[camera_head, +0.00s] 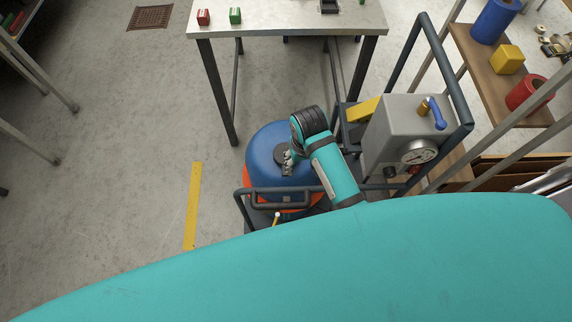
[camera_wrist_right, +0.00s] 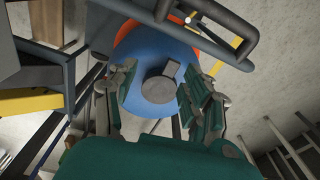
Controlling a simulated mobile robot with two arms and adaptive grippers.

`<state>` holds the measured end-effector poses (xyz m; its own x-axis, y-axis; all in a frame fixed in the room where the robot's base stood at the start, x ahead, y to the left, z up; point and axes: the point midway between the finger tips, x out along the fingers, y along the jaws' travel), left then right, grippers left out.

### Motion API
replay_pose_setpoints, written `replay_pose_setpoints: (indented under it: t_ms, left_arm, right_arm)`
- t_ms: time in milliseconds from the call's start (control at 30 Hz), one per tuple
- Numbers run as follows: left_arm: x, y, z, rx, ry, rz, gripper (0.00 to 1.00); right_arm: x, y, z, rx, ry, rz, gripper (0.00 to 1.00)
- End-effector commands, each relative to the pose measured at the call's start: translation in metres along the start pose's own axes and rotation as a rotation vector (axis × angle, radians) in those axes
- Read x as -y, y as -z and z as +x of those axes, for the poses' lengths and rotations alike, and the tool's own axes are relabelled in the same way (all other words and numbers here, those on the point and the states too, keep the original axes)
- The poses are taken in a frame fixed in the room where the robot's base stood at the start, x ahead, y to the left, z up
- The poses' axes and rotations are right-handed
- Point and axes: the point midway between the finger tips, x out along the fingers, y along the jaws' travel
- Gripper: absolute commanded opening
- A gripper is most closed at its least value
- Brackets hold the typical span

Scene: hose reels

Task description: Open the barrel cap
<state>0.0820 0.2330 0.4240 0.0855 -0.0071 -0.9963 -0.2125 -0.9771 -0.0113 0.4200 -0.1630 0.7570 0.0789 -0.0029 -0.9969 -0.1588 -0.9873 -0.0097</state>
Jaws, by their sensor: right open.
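A blue barrel (camera_head: 262,142) with an orange lower part (camera_head: 246,190) stands on the floor in the head view. Its round dark grey cap (camera_wrist_right: 157,90), with a raised tab, shows on the blue top in the right wrist view, and partly in the head view (camera_head: 280,152). My right gripper (camera_head: 289,161) is over the barrel top, close to the cap. In the right wrist view its open fingers (camera_wrist_right: 161,84) appear on either side of the cap, with gaps; I cannot tell the height between them. My left gripper is not in view.
A dark cart rail (camera_head: 285,190) runs close in front of the barrel. A grey machine box (camera_head: 395,130) with a gauge stands to the right. A metal table (camera_head: 270,22) is behind.

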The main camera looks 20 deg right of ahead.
Motion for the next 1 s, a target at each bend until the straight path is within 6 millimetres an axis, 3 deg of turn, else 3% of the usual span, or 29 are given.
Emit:
replay_pose_setpoints:
  t_ms: [33,200,367,567,1000]
  left_arm:
    - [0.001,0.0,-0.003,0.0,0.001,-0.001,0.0]
    - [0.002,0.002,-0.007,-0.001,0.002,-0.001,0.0]
    - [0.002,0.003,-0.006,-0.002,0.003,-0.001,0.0]
    - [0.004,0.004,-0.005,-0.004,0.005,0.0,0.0]
    - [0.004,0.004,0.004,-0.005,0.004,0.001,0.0]
  right_arm:
    - [0.009,0.016,-0.015,0.009,0.003,0.025,0.5]
    - [0.031,0.045,-0.05,0.061,-0.009,0.1,0.5]
    - [0.036,0.051,-0.056,0.082,-0.017,0.122,0.5]
    - [0.035,0.047,-0.027,0.084,-0.019,0.122,0.5]
    - [0.034,0.04,0.07,0.082,-0.017,0.121,0.5]
